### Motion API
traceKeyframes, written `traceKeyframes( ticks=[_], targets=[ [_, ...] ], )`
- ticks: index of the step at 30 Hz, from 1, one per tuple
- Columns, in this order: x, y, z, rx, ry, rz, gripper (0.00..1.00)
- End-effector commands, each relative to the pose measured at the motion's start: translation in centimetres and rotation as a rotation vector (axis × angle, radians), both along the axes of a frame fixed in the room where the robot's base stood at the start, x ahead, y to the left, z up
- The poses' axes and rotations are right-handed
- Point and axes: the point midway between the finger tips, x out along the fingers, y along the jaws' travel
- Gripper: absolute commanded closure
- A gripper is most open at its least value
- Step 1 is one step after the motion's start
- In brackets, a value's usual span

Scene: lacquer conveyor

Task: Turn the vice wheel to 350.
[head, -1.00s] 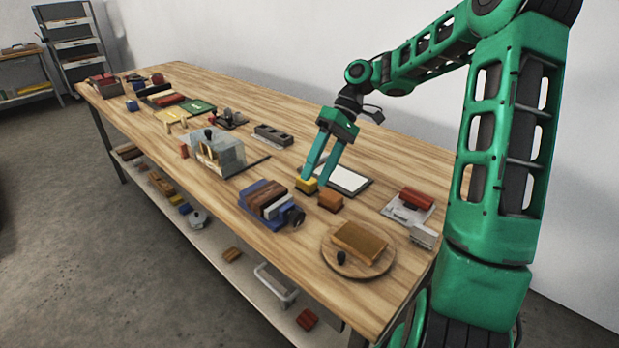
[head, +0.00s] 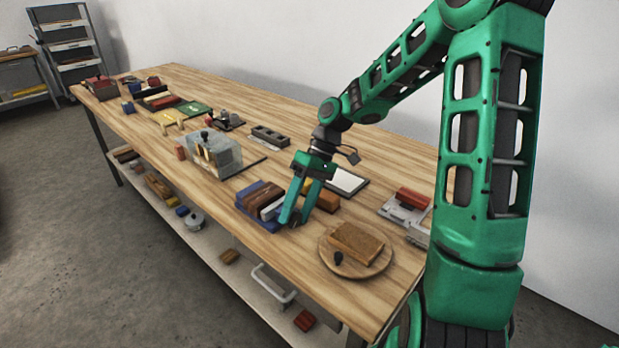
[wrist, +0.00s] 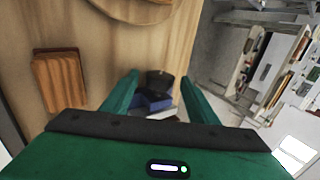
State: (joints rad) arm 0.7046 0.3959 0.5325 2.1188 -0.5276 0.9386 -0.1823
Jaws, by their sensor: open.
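The blue vice (head: 240,206) stands on the bench near its front edge, with brown and pale pieces between its jaws. In the wrist view its blue body (wrist: 154,102) shows partly. The dark vice wheel (wrist: 161,82) appears between my two fingers in the wrist view. In the head view my fingers hide most of the wheel. My gripper (head: 294,221) is open and points down at the wheel end of the vice; its fingers also show in the wrist view (wrist: 160,77). I cannot tell whether they touch the wheel. No scale or number is readable.
An orange-brown block (head: 327,201) stands just right of my gripper. A round board (head: 347,270) with a brown block and a dark knob lies to the front right. A clear box (head: 228,158) stands behind the vice. A white panel (head: 346,181) lies farther back.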

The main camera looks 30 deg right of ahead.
Motion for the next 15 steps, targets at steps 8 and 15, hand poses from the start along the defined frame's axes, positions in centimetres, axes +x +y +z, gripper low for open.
traceKeyframes(
  ticks=[8, 15],
  targets=[
    [-0.24, 0.42, 0.31, -0.189, -0.078, 0.002, 0.46],
    [-0.34, 0.79, 0.43, -0.346, -0.144, 0.002, 0.46]
  ],
)
